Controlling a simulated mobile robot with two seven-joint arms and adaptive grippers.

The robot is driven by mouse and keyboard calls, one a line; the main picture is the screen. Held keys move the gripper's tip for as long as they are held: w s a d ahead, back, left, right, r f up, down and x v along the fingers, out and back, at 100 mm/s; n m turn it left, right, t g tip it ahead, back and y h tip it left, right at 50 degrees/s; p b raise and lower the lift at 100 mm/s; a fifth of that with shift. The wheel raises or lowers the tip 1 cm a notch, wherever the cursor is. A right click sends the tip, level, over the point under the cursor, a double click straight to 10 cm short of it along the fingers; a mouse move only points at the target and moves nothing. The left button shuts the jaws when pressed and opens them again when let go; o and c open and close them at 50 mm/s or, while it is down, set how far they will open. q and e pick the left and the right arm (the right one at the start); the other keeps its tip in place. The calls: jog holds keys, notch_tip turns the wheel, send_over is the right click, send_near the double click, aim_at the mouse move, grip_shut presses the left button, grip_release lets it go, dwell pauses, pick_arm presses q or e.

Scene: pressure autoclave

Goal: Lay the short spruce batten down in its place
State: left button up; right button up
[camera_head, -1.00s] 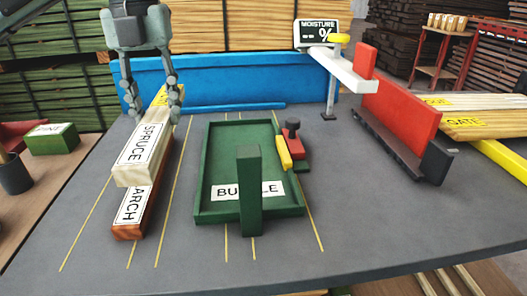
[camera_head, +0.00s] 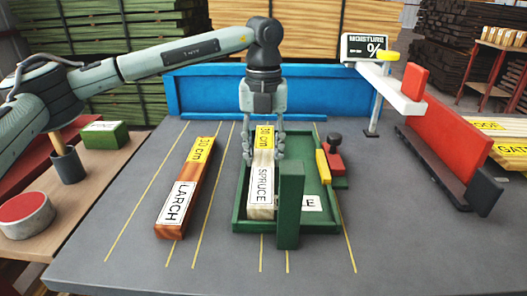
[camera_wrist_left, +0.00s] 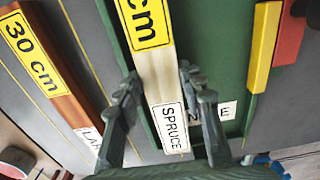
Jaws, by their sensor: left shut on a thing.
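The short spruce batten (camera_head: 261,183) is pale, with a white SPRUCE label and a yellow length label. It lies lengthwise inside the left part of the green tray marked BUNDLE (camera_head: 318,227), along its left wall. I cannot tell whether it touches the tray floor. My left gripper (camera_head: 263,150) reaches down from above, shut on the batten, with one finger on each side. In the left wrist view the batten (camera_wrist_left: 154,70) runs between the fingers (camera_wrist_left: 158,85). A green upright post (camera_head: 290,205) at the tray's front hides part of the tray and its label.
A reddish LARCH batten (camera_head: 187,185) marked 30 cm lies on the grey table left of the tray. A red block with a yellow bar (camera_head: 323,166) sits at the tray's right. A blue wall (camera_head: 215,93) stands behind; a red fence (camera_head: 445,150) stands right.

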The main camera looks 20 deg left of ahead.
aim_at(264, 158)
pick_arm(q)
jog(key=shift+f, duration=0.25)
jog(key=o, duration=1.3)
jog(key=shift+c, duration=0.2)
notch_tip(264, 158, up, 12)
jog(key=shift+r, duration=0.15)
